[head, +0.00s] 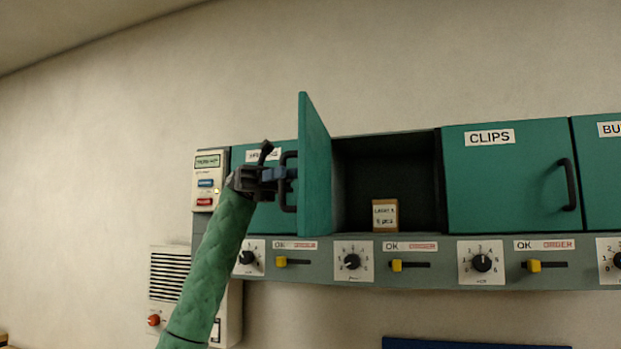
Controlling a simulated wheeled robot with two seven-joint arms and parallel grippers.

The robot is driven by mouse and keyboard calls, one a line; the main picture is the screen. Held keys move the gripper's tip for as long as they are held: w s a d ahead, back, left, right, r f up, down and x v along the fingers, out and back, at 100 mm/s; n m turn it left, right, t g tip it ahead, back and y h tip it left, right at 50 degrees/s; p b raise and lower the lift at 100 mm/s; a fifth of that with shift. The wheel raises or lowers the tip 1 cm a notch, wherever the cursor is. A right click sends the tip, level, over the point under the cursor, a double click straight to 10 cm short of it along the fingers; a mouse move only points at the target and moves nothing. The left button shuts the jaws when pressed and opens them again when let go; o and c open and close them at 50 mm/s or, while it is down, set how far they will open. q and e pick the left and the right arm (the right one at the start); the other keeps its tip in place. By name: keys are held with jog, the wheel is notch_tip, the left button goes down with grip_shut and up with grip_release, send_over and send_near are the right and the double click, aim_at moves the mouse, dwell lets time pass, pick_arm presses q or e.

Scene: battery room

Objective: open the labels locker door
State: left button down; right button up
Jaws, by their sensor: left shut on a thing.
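The teal locker door (315,170) stands swung well open, about square to the cabinet front, hinged at the left side of its compartment. I see its inner face; its outer face and any sign on it are turned away. Its dark bar handle (288,205) shows on the left side of the door. My left gripper (279,175) is shut on this handle. The open compartment (385,165) is dark inside and holds a small brown box (385,215) with a white label, too small to read surely. My right gripper is not in view.
A shut CLIPS locker (505,185) is to the right, another shut teal locker (250,154) to the left, partly behind my arm. Below runs a grey strip with dials (352,261) and yellow sliders (397,265). A wall box (170,275) hangs lower left.

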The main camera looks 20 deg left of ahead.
pick_arm(q)
jog(key=shift+a, duration=0.85)
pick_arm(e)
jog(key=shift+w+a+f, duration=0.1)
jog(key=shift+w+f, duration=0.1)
pick_arm(q)
jog(key=c, duration=1.8)
grip_release()
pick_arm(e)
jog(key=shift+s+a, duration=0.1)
